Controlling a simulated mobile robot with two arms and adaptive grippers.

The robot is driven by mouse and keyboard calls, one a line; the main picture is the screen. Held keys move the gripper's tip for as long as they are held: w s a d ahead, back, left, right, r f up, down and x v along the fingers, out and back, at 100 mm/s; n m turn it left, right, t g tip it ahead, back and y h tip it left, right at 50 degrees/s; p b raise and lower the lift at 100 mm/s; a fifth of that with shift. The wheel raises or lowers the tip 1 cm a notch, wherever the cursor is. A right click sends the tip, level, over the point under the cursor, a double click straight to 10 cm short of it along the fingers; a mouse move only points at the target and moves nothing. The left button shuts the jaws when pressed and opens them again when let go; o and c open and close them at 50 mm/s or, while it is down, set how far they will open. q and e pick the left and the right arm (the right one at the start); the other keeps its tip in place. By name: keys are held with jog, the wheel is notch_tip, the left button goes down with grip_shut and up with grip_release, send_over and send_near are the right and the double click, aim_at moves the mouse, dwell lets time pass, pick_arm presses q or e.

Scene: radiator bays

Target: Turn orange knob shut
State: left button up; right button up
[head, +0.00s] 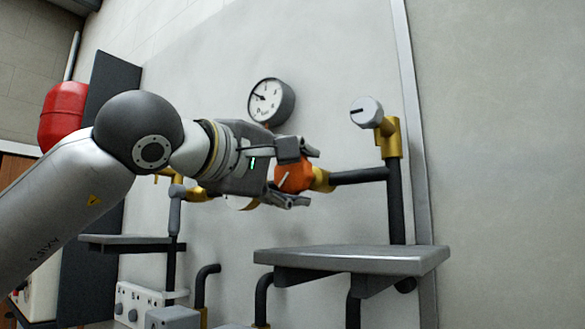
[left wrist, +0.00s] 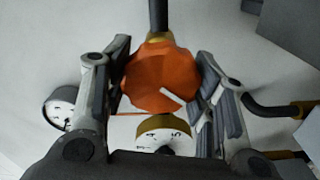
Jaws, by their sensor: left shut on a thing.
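The orange knob (head: 293,178) sits on a brass valve body (head: 322,179) at the end of a dark horizontal pipe in the head view. It has a pale pointer line on its face. My left gripper (head: 296,174) comes in from the left with one finger above the knob and one below, shut on it. In the left wrist view the orange knob (left wrist: 160,80) lies between the two fingers of my left gripper (left wrist: 165,85). Its pale line (left wrist: 172,97) points toward the lower right finger. My right gripper is in neither view.
A round pressure gauge (head: 271,102) hangs on the wall above the knob. A grey knob (head: 366,112) on a brass elbow is to the right. A grey shelf (head: 350,259) juts out below, and a red tank (head: 63,116) is at the far left.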

pick_arm(q)
jog(key=m+p, duration=0.1)
jog(key=m, duration=0.4)
jog(key=shift+d+f+p, duration=0.15)
jog(key=shift+p, duration=0.2)
jog(key=shift+m+p, duration=0.55)
jog(key=shift+m, duration=1.75)
jog(key=o, duration=1)
jog(key=shift+o, duration=0.2)
